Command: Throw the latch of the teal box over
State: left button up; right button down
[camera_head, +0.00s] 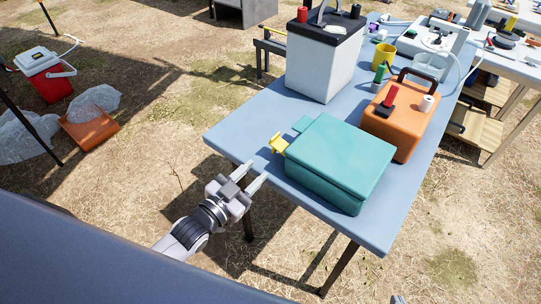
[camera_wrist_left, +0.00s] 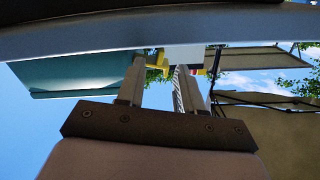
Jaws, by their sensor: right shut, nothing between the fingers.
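The teal box (camera_head: 340,158) sits lid-down on the near part of the blue-grey table. Its yellow latch (camera_head: 278,143) stands out from the box's left end. My left gripper (camera_head: 255,173) is open and empty by the table's left edge, a little short of the latch and apart from it. In the left wrist view, the teal box (camera_wrist_left: 80,74) is at the left. A yellow piece that looks like the latch (camera_wrist_left: 157,63) shows past the fingers (camera_wrist_left: 165,75), partly hidden. Only a small grey tip of my right gripper (camera_head: 397,299) shows at the bottom edge.
An orange case (camera_head: 398,125) with a dark handle stands close behind the teal box. A white box with a black top (camera_head: 318,68) and a yellow cup (camera_head: 384,57) stand further back. The table's front left corner (camera_head: 225,137) is bare.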

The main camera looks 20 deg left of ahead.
aim_at(272, 153)
pick_arm(q)
jog(key=shift+w+r, duration=0.2)
jog(key=shift+w, duration=0.35)
jog(key=shift+x, duration=3.3)
jog(key=shift+d, duration=0.1)
grip_shut()
